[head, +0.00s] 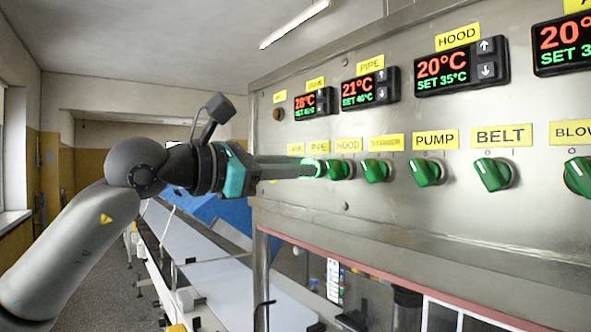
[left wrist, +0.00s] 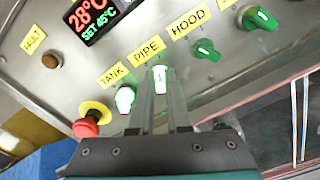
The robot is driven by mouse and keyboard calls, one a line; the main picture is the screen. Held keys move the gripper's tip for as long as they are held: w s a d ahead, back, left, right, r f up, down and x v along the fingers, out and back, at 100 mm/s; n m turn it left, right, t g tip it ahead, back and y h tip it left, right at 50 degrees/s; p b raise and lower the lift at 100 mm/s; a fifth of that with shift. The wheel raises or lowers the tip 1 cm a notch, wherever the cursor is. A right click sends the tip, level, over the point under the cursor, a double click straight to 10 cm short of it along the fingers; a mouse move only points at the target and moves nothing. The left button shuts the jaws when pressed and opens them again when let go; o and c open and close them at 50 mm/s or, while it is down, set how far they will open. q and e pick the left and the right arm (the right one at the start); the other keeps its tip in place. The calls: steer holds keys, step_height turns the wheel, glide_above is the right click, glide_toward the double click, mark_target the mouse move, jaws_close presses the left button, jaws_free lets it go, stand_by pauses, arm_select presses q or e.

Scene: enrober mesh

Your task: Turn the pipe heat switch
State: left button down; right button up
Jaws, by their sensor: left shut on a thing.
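The pipe heat switch is a green knob (left wrist: 160,78) under the yellow PIPE label (left wrist: 147,49) in the left wrist view; its pointer stands roughly upright there. My left gripper (left wrist: 160,98) is shut on this knob, one long finger on each side. In the head view the left gripper (head: 310,168) reaches in from the left to the panel, and its fingers hide most of the pipe knob. The PIPE display (head: 370,88) reads 21°C, SET 40°C. My right gripper is in neither view.
The green TANK knob (left wrist: 125,99) sits close left of the fingers, with a red emergency button (left wrist: 86,126) beyond it. The HOOD knob (left wrist: 206,50) is close right. More green knobs, such as PUMP (head: 428,172) and BELT (head: 494,174), continue along the steel panel (head: 400,225).

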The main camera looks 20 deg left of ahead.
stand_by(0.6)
arm_select(q)
steer(key=c, duration=0.9)
jaws_free()
steer(key=shift+s+a, duration=0.1)
steer(key=b+v, duration=0.5)
steer(key=v, duration=1)
